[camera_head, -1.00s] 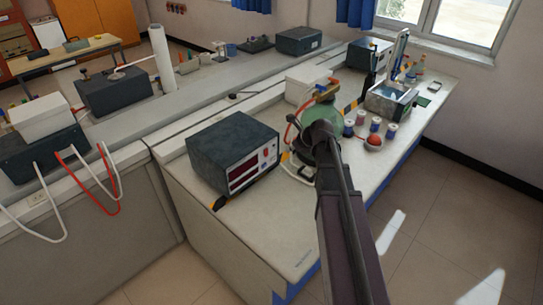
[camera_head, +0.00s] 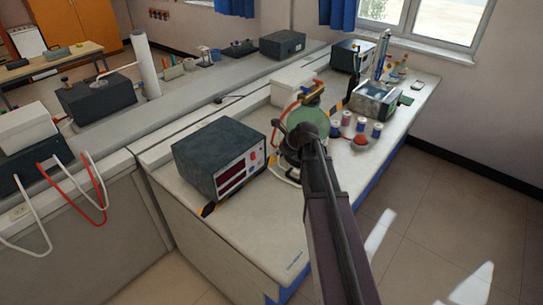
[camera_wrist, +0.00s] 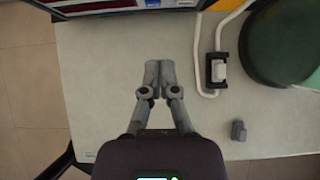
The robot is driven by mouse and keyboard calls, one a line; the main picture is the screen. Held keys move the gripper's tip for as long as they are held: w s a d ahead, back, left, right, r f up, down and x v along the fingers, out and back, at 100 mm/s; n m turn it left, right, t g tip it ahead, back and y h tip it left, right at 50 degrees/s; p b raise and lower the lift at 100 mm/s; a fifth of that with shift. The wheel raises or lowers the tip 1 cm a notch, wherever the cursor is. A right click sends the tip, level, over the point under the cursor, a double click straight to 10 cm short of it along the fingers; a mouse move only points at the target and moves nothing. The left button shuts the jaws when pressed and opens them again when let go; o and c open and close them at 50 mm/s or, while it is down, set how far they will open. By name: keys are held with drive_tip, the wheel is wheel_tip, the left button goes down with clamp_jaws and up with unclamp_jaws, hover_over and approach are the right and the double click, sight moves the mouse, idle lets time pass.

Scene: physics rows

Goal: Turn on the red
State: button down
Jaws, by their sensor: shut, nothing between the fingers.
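A dark instrument box (camera_head: 215,155) with a white front panel stands on the near bench. Its panel has dark red displays (camera_head: 231,178) and a small red part (camera_head: 254,155) near its right side. Which red thing the task means is not clear from the frames. In the wrist view, my gripper (camera_wrist: 159,64) is shut and empty above the bare bench top, with the lower edge of the instrument's front (camera_wrist: 130,6) ahead of it. A white switch in a black holder (camera_wrist: 218,70) lies to its right on a white cable. My arm hides the gripper in the head view.
A green round vessel (camera_head: 308,122) stands behind my arm, and its dark base (camera_wrist: 282,42) fills the wrist view's upper right. A small grey block (camera_wrist: 238,131) lies on the bench.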

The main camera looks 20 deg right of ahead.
sight(254, 158)
drive_tip(key=shift+w+a+r+b+x, duration=0.25)
drive_tip(key=shift+b+x, duration=1.05)
drive_tip(key=shift+x, duration=0.75)
drive_tip(key=shift+w+a+r+b+x, duration=0.2)
drive_tip(key=shift+w+r+b+x, duration=0.15)
drive_tip(key=shift+b+x, duration=1.35)
drive_tip(key=shift+w+a+r+b+x, duration=0.25)
drive_tip(key=shift+b+x, duration=0.65)
drive_tip(key=shift+x, duration=1.55)
drive_tip(key=shift+w+a+f, duration=0.1)
drive_tip(key=shift+a, duration=0.25)
drive_tip(key=shift+d, duration=0.45)
drive_tip(key=shift+a+r, duration=0.1)
drive_tip(key=shift+r, duration=0.15)
drive_tip(key=shift+r+p, duration=0.6)
